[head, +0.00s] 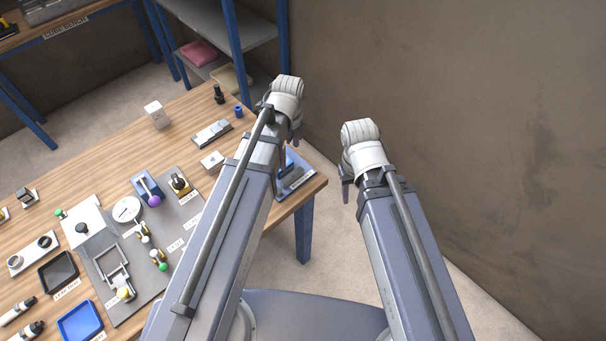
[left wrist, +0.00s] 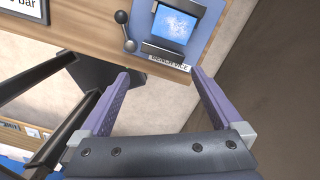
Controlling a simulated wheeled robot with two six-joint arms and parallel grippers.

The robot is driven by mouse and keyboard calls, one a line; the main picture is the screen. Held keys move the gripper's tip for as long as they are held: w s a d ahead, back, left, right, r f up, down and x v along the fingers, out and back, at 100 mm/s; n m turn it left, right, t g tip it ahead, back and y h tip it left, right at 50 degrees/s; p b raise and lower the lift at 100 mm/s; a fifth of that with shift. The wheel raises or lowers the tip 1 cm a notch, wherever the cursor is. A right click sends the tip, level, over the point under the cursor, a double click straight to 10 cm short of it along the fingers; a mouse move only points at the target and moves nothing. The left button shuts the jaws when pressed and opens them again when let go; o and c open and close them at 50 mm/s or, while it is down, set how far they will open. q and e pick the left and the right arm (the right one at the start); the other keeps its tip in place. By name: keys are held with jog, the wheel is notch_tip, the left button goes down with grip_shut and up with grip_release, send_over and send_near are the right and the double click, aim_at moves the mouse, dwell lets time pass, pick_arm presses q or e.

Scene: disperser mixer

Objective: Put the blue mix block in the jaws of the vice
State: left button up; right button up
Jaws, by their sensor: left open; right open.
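In the left wrist view a blue block with white speckles (left wrist: 172,25) sits between the two dark jaws of the bench vice (left wrist: 168,52). The vice's lever shows at its left. In the head view the vice (head: 296,180) stands at the table's right corner, partly hidden by my left arm. My left gripper (left wrist: 160,76) is open and empty, its purple fingers pointing at the vice's labelled front edge, apart from the block. In the head view my left gripper (head: 293,138) is over the vice area. My right gripper (head: 346,188) is open and empty, off the table's right side.
The wooden table (head: 190,110) carries a grey plate (head: 185,220) with several devices, a blue tray (head: 80,321) and a black tray (head: 58,273). A small blue cylinder (head: 238,111) and a black bottle (head: 218,94) stand at the back. A wall is at the right.

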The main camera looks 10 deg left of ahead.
pick_arm(q)
jog(key=s+d+n+y, duration=0.1)
jog(key=s+d+n, duration=0.6)
jog(key=s+n, duration=0.4)
jog(key=shift+s+d+n, duration=0.2)
jog(key=shift+n, duration=2.8)
